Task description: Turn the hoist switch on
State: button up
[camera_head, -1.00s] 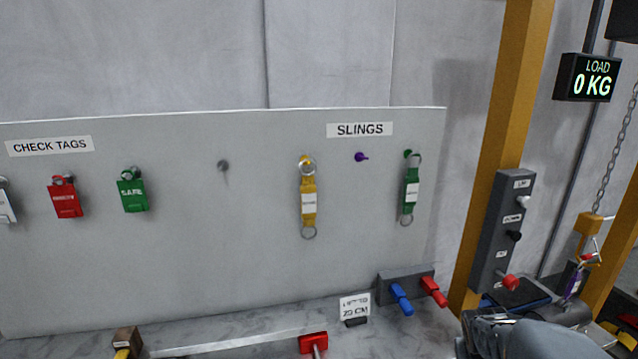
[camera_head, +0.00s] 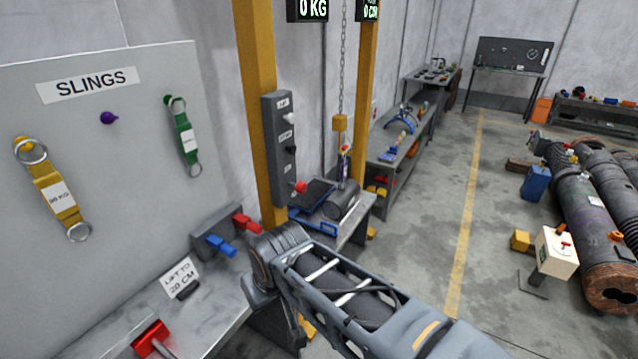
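A dark grey control box (camera_head: 281,140) is fixed to a yellow post (camera_head: 257,90). It carries a white knob (camera_head: 290,118), a black knob (camera_head: 289,149) and a red knob (camera_head: 299,187), each by a small label too small to read surely. I cannot tell which is the hoist switch or how it is set. A chain (camera_head: 343,70) runs down to a yellow hoist block (camera_head: 340,123), with a purple sling (camera_head: 344,160) below. My arm reaches in from the lower right, its near joint below the box. My gripper does not show.
The slings board (camera_head: 110,160) stands at left. A bench below it holds a block with blue and red handles (camera_head: 220,222) and a red-headed tool (camera_head: 152,338). A dark cylinder (camera_head: 341,200) lies below the hoist. Open floor (camera_head: 430,220) lies right, with large barrels (camera_head: 590,225) beyond.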

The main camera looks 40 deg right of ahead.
aim_at(300, 187)
jog(key=z, duration=0.95)
jog(key=k, duration=0.35)
jog(key=u, duration=0.65)
jog(key=i, duration=0.85)
jog(key=z, duration=0.4)
